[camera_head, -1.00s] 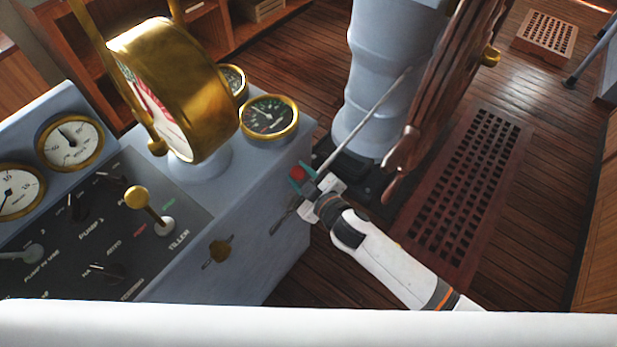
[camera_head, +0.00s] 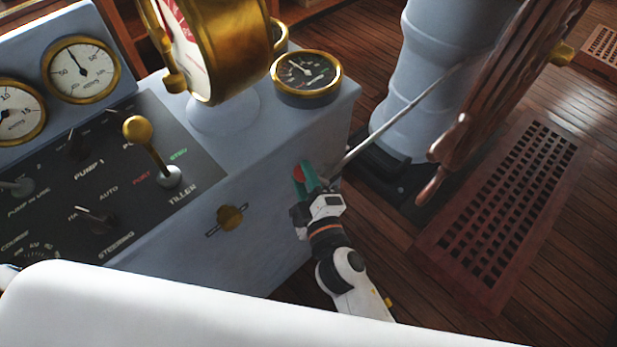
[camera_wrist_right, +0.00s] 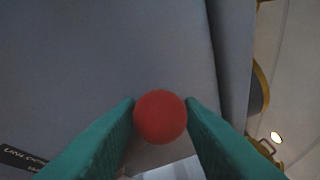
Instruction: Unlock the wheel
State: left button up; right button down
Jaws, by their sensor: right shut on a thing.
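The wooden wheel (camera_head: 497,88) shows edge-on at the upper right of the head view, beside a pale blue-grey pedestal (camera_head: 425,75). My right gripper (camera_head: 303,177), with green fingers, is at the console's right side face. It is shut on a red ball knob (camera_head: 299,173). In the right wrist view the knob (camera_wrist_right: 160,116) sits between both fingertips. The lever stem under the knob is hidden. A dark label (camera_wrist_right: 22,158) reading "UNLOCK", partly cut off, shows at lower left there.
The grey console (camera_head: 285,155) carries gauges, a brass-cased dial (camera_head: 235,45) and a brass-knobbed tiller lever (camera_head: 137,130). A thin metal rod (camera_head: 400,115) slants from near my gripper toward the pedestal. A wooden grating (camera_head: 500,215) lies on the floor at right.

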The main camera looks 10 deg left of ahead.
jog(key=shift+s+f, duration=0.1)
jog(key=shift+f, duration=0.1)
jog(key=c, duration=1)
grip_release()
jog(key=shift+r, duration=0.1)
jog(key=b+v, duration=0.2)
jog(key=v, duration=1)
